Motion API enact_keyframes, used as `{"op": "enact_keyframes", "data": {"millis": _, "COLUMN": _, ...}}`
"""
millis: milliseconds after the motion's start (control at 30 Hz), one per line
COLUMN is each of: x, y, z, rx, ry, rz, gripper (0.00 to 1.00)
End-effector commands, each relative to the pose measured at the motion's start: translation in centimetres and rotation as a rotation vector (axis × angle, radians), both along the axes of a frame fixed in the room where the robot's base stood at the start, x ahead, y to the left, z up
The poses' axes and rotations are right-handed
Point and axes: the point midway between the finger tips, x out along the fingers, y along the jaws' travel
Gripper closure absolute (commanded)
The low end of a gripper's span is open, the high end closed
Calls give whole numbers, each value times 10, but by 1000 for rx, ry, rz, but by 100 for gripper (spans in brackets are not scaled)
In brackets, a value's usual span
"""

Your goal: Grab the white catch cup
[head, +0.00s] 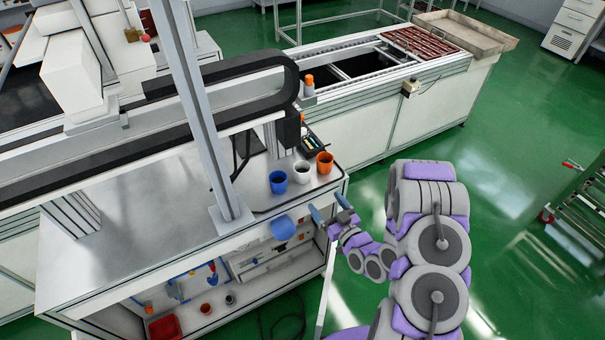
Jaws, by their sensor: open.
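The white catch cup (303,171) stands upright on the metal bench top, near its right front corner. A blue cup (278,182) stands to its left and an orange cup (325,163) to its right, both close by. My gripper (327,205) is open and empty, with its two blue fingers spread. In the picture it is below and to the right of the white cup, by the bench's front edge, apart from the cups.
The bench top (130,250) is mostly bare on the left. A grey upright post (202,120) stands left of the cups, and a black cable carrier (200,88) runs behind them. A blue rounded object (283,228) is at the bench front. Shelves below hold a red bin (165,327).

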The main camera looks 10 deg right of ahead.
Motion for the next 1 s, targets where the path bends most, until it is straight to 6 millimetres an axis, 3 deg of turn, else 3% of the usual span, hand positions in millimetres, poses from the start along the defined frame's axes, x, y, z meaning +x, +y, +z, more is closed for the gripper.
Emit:
{"op": "enact_keyframes", "data": {"millis": 800, "x": 98, "y": 33, "z": 0, "rx": -3, "ry": -2, "rz": 4, "gripper": 10}}
{"op": "enact_keyframes", "data": {"millis": 1000, "x": 107, "y": 35, "z": 1, "rx": -1, "ry": 1, "rz": 2, "gripper": 10}}
